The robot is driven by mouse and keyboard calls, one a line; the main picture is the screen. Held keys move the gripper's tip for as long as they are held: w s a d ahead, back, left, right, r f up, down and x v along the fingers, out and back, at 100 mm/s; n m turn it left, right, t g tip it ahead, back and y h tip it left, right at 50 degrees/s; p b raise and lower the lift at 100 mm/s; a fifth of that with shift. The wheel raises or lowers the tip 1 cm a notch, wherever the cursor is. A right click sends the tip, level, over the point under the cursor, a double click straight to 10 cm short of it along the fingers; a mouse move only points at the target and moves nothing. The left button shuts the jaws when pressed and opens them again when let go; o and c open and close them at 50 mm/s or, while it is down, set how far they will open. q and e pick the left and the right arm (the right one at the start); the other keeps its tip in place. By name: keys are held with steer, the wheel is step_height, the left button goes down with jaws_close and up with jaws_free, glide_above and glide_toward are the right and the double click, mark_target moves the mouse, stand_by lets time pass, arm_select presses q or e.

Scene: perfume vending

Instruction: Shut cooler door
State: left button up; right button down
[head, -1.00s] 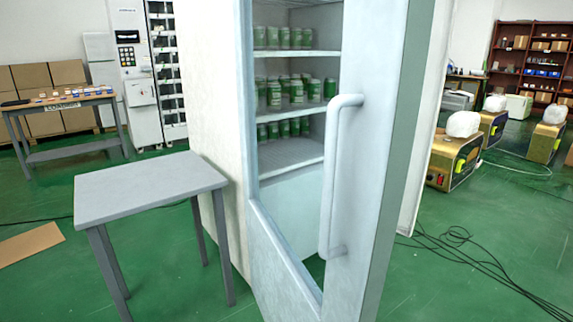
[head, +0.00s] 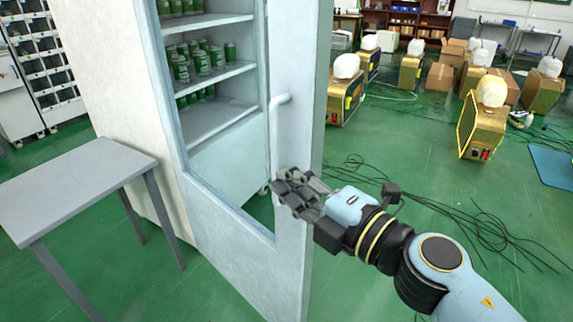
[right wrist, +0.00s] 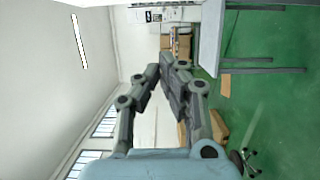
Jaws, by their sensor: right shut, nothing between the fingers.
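The cooler door (head: 290,60) stands open in the head view, with a pale frame and a see-through pane. Green cans on the cooler's shelves (head: 215,72) and some green floor show through it. The vertical door handle (head: 275,125) is on its right side; its lower part is hidden behind my right gripper (head: 282,184). That gripper is shut and empty, reaching in from the right with its fingers pointing left. It overlaps the door in the picture; I cannot tell whether it touches. It also shows in the right wrist view (right wrist: 165,73), where no handle is seen. My left gripper is out of view.
A grey table (head: 75,185) stands left of the cooler, close to its side. Black cables (head: 480,230) lie on the green floor to the right. Gold-coloured machines (head: 482,130) stand farther back. The floor right of the door is otherwise fairly open.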

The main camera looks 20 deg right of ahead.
steer(key=w, duration=1)
steer(key=shift+d, duration=0.2)
